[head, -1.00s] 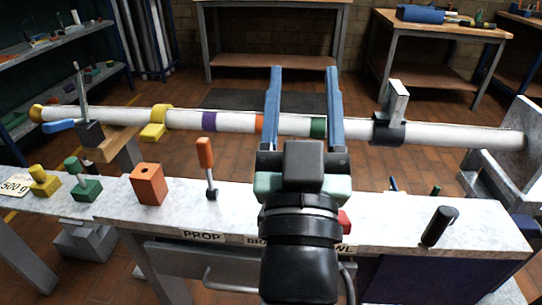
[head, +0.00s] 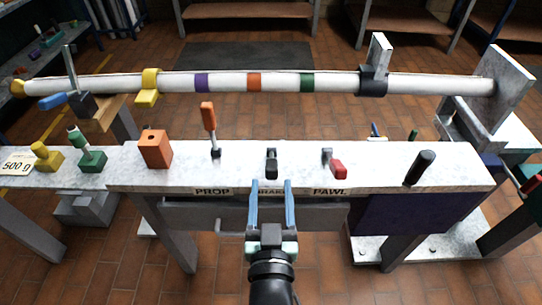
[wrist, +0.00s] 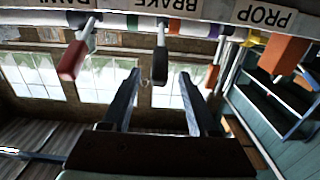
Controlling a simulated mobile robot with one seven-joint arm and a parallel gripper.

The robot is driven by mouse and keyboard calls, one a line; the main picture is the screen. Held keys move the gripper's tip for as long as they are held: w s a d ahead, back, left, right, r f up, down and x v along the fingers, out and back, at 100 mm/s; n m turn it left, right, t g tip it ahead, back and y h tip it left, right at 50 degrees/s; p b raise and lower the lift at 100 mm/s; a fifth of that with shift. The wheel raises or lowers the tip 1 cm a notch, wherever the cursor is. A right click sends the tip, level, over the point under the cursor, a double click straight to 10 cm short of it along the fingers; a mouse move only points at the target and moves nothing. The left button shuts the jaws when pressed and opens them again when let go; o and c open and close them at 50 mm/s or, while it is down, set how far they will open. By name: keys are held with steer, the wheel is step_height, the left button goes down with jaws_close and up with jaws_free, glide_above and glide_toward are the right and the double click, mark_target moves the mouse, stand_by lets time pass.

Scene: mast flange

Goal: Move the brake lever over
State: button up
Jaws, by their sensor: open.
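The brake lever (head: 271,163) is a short black handle on the bench top, above the partly covered BRAKE label (head: 271,192). It also shows in the wrist view, where the black brake lever (wrist: 160,66) appears between my fingertips, upside down. My gripper (head: 272,186) is open and empty, its two blue fingers pointing at the bench's front edge just on the near side of the lever. I cannot tell the exact gap between them, but the fingers are not closed on it.
An orange prop lever (head: 209,120) stands left of the brake lever, and a red pawl lever (head: 338,170) lies to its right. An orange block (head: 155,149) and a black handle (head: 419,167) stand further out. A white mast (head: 340,82) runs behind the bench.

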mark_target(272, 159)
steer(key=w+b, duration=0.1)
steer(key=w, duration=0.7)
steer(key=shift+w, duration=0.35)
jaws_close()
stand_by(1.0)
